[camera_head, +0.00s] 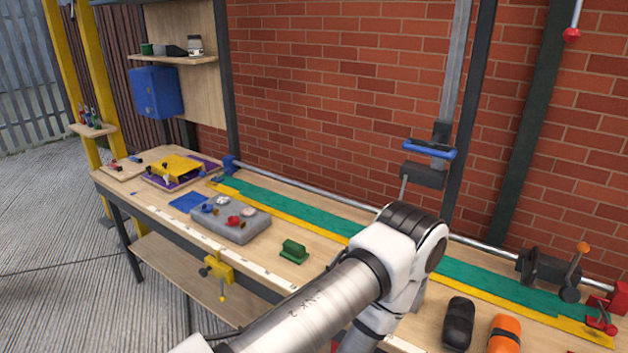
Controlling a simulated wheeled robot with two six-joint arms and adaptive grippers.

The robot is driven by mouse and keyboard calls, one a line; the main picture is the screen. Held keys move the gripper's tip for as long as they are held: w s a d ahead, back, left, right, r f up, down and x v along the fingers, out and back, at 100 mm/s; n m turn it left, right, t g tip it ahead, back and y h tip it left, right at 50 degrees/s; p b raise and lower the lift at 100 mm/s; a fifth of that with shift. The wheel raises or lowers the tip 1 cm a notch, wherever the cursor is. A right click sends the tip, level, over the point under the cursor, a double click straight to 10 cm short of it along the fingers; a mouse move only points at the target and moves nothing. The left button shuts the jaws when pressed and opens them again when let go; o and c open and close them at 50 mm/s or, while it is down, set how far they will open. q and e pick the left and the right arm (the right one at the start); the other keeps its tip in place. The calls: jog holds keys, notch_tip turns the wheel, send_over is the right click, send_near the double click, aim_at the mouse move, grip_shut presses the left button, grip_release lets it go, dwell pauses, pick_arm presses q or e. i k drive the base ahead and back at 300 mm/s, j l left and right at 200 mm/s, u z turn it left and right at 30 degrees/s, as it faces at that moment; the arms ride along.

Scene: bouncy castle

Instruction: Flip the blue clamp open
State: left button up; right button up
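A bar clamp with a blue handle (432,149) is on an upright grey steel bar (456,65) in front of the brick wall. The handle lies roughly level, above a dark grey clamp block (422,175) with a thin rod hanging below it. Another blue clamp piece (229,164) sits at the left end of a long pipe. One of my arms crosses the lower middle and hides the lower part of the upright bar. Neither of my grippers shows.
The workbench carries a grey block with coloured knobs (235,220), a green piece (293,250), a black item (457,323) and an orange item (503,334). A yellow clamp (217,268) grips the front edge. A red-ended clamp (602,308) is at right.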

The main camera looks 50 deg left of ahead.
aim_at(215, 172)
jog(key=u, duration=2.3)
jog(key=i+u, duration=0.3)
jog(key=i, duration=0.15)
jog(key=i+l+u, duration=0.1)
jog(key=i+u, duration=0.2)
jog(key=i, duration=0.2)
